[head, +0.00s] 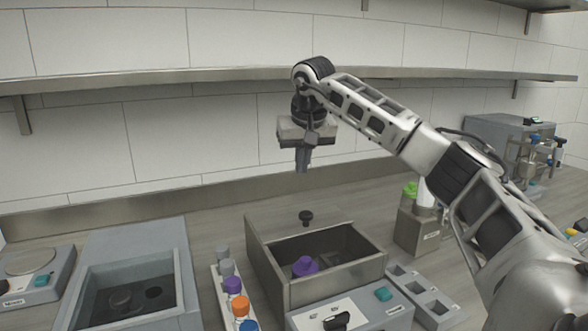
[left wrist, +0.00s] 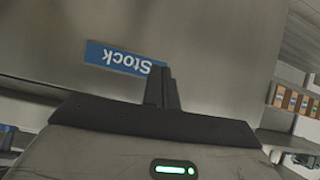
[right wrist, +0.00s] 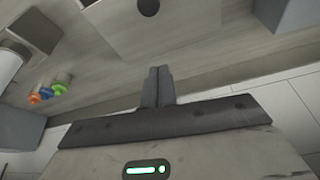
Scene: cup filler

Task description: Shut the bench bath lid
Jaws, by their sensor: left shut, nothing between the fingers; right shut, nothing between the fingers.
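The bench bath (head: 335,281) is a grey open-topped box at the lower middle of the head view, with a purple-capped item (head: 305,265) inside. Its lid is open; a black knob (head: 306,216) shows at the back of the box, but the lid's exact tilt is hard to tell. My right gripper (head: 303,168) is shut and empty, above and behind the bath, pointing down; its fingers also show in the right wrist view (right wrist: 158,72). My left gripper (left wrist: 162,80) is shut in the left wrist view, by a grey surface with a blue "Stock" label (left wrist: 122,58).
A rack of capped tubes (head: 233,285) stands left of the bath, with a grey basin unit (head: 140,245) and a scale (head: 33,280) further left. A slotted grey block (head: 425,297) and a container (head: 418,230) stand to its right. A shelf (head: 200,75) runs along the wall.

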